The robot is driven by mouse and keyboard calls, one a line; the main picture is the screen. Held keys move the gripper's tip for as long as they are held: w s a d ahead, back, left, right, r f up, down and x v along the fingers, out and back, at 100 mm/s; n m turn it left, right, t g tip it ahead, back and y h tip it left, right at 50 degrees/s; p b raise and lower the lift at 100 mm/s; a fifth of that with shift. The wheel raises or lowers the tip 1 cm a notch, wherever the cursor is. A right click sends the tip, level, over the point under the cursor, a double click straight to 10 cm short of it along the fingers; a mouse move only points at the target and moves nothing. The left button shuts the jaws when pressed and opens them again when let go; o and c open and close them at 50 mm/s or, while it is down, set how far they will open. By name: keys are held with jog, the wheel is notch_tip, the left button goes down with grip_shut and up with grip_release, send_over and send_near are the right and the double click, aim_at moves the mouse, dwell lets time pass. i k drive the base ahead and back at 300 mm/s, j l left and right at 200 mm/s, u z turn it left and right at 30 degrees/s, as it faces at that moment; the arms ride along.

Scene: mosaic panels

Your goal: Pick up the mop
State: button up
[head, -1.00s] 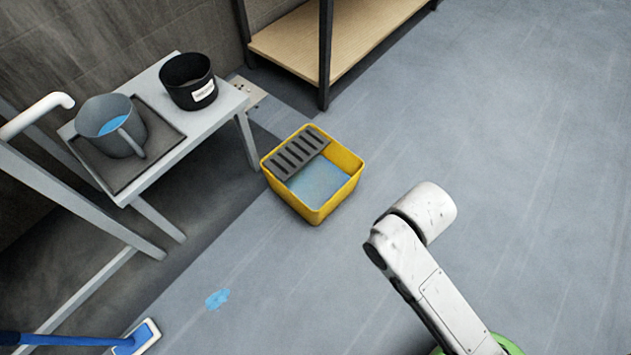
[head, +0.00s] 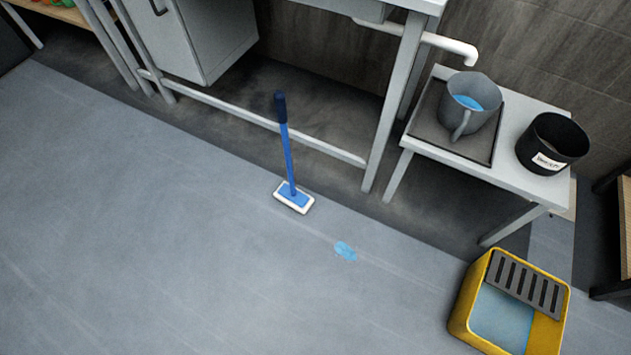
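The mop (head: 288,160) stands on the grey floor near the centre of the head view. It has a blue handle with a dark grip at the top and a flat blue and white head (head: 294,197). Its handle is close to upright, in front of the lower rail of a metal table. I cannot tell whether the handle touches anything. My gripper is not in this view.
A blue puddle (head: 346,251) lies right of the mop head. A yellow bucket (head: 462,313) with a dark grate is at lower right. A low table (head: 527,184) holds a grey jug (head: 456,117) and a black pot (head: 541,150). Floor at left is clear.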

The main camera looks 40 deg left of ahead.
aim_at(287, 193)
jog(key=i+j+u, duration=0.15)
jog(key=j+u, duration=0.15)
jog(key=i+j+u, duration=0.15)
jog(key=j+u, duration=0.15)
jog(key=j, duration=0.15)
jog(key=i+j+u, duration=0.3)
jog(key=k+j, duration=0.05)
jog(key=k, duration=0.05)
